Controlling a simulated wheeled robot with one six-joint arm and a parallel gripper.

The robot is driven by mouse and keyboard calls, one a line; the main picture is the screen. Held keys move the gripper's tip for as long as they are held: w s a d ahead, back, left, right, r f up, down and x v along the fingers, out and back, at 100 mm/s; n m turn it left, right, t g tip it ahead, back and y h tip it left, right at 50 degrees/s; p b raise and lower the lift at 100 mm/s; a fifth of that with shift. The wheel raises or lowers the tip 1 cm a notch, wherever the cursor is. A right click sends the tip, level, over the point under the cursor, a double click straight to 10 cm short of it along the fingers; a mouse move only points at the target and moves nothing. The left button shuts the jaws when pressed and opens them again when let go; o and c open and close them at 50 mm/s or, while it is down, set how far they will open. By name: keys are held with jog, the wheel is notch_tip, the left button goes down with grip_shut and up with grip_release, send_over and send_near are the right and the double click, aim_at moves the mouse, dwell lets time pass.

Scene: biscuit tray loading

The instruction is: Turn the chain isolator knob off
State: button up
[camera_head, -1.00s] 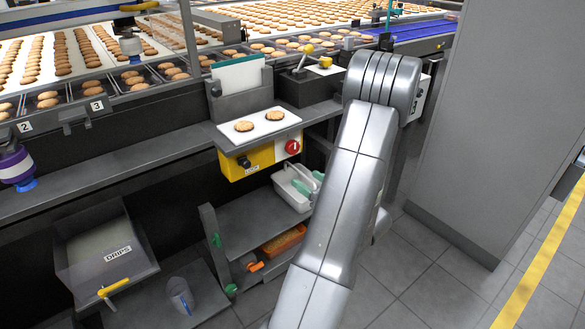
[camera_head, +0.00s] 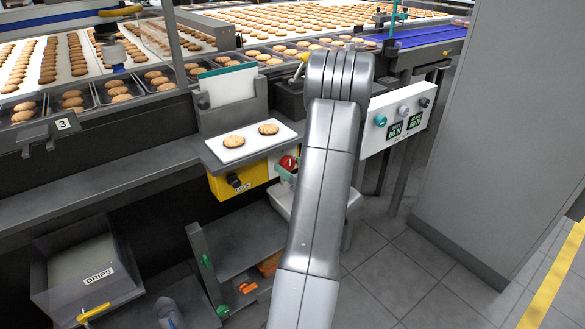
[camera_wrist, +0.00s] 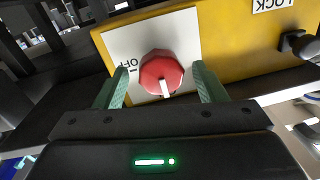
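The red chain isolator knob (camera_wrist: 161,73) sits on a white plate (camera_wrist: 186,25) on a yellow box (camera_wrist: 225,30) in the wrist view. Its white mark points toward my gripper, and "OFF" is printed to its left. My gripper (camera_wrist: 160,85) is open, with one green finger on each side of the knob and gaps between. In the head view, the red knob (camera_head: 288,162) shows at the right of the yellow box (camera_head: 238,182), partly hidden by my arm. My gripper's fingertips are mostly hidden there.
A black lock knob (camera_wrist: 298,43) is at the right of the yellow box. Above the box, a white board (camera_head: 247,144) holds two biscuits. A control panel (camera_head: 405,112) stands right of my arm. A drips bin (camera_head: 85,265) is at lower left.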

jog(key=c, duration=0.9)
jog(key=shift+c, duration=0.2)
jog(key=shift+m, duration=0.3)
jog(key=m+p, duration=0.1)
jog(key=m, duration=0.2)
jog(key=shift+m+p, duration=0.35)
jog(key=shift+m, duration=0.05)
jog(key=m+p, duration=0.1)
jog(key=m, duration=0.3)
jog(key=shift+m+t, duration=0.3)
jog(key=shift+t, duration=0.1)
jog(key=m+p, duration=0.2)
jog(key=m, duration=0.2)
jog(key=shift+s+a+m, duration=0.1)
jog(key=shift+m, duration=0.3)
jog(key=m+p, duration=0.1)
jog(key=m, duration=0.4)
jog(key=shift+t+h+p, duration=0.3)
jog(key=shift+t+h, duration=0.1)
jog(key=shift+f, duration=0.1)
